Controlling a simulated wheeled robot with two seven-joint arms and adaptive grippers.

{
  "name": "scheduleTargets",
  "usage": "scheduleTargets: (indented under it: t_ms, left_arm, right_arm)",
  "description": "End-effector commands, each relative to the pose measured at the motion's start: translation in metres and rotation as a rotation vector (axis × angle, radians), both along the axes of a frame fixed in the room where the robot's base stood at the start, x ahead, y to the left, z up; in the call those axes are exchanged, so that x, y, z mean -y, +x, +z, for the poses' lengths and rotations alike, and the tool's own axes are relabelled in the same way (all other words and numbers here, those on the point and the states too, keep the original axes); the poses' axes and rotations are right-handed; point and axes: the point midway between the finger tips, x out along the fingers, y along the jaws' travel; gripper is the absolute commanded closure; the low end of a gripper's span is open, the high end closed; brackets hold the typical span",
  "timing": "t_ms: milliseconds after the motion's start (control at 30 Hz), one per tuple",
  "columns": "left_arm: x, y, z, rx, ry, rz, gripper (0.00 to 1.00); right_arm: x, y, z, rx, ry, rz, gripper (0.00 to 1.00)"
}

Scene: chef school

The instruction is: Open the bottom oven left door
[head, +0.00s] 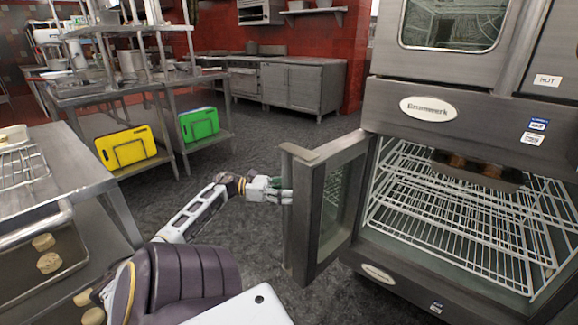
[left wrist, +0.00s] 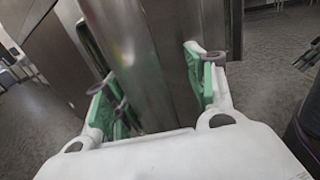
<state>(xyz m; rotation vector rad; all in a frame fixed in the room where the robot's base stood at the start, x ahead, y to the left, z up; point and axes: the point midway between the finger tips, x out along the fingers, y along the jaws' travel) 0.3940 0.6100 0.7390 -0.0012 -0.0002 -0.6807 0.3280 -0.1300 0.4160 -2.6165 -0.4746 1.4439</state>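The bottom oven's left door (head: 325,205) stands swung wide open, jutting out from the oven front toward me. Its window and metal frame show, and the oven interior is exposed. My left gripper (head: 282,190) is at the door's outer edge, about halfway up. In the left wrist view, the green-padded fingers of this gripper (left wrist: 160,95) are spread apart on either side of an upright metal part of the door (left wrist: 145,65). Firm contact on both sides cannot be made out. My right gripper is in neither view.
White wire racks (head: 440,215) fill the bottom oven, with a dark tray of brown items (head: 478,172) on them. The upper oven (head: 455,60) is above. A steel table (head: 60,170) is at left; green (head: 199,124) and yellow boards (head: 127,147) are on a shelf. Floor beyond the door is clear.

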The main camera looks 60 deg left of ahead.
Motion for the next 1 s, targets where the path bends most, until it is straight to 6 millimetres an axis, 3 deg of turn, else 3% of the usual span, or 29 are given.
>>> scheduleTargets:
  t_ms: [267,700,1000]
  left_arm:
    - [0.0,0.0,0.022,0.002,0.002,0.0,0.45]
    - [0.0,0.0,0.082,0.002,0.002,0.0,0.45]
    - [0.0,0.0,0.098,-0.001,0.001,0.0,0.45]
  right_arm:
    - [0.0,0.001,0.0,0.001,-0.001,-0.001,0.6]
    - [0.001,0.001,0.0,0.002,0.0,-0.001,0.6]
    - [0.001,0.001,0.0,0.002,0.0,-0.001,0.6]
